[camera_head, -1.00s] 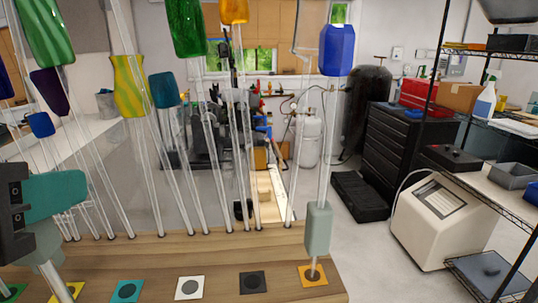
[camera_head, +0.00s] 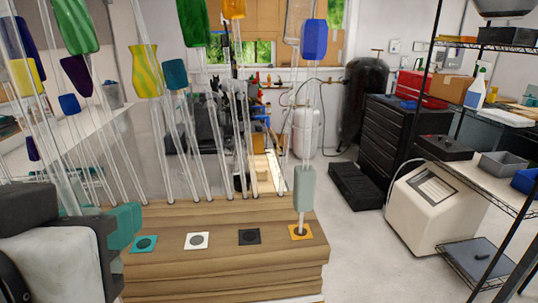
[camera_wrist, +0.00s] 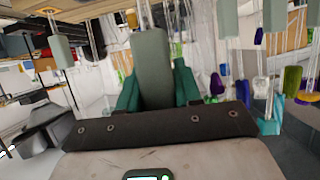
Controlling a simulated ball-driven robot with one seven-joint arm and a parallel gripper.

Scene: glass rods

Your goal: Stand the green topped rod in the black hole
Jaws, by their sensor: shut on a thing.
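My gripper (camera_head: 112,228) is at the lower left of the head view, beside the front of the wooden stand. In the wrist view its teal fingers are closed around a grey-green block (camera_wrist: 152,60), the grip of a rod. A clear glass rod (camera_head: 60,140) rises slightly tilted above my gripper; its top is out of view and its lower end is hidden. The black hole square (camera_head: 249,237) is empty, right of the white square (camera_head: 197,240) and left of the orange square (camera_head: 291,232). Green tops (camera_head: 72,27) show on rods at the back.
A blue-topped rod (camera_head: 314,40) with a grey-green grip (camera_head: 304,188) stands in the orange square's hole. Several glass rods with coloured tops stand along the back of the wooden stand (camera_head: 220,268). A wire shelf (camera_head: 480,130) and white machine (camera_head: 432,210) are at right, with open floor between.

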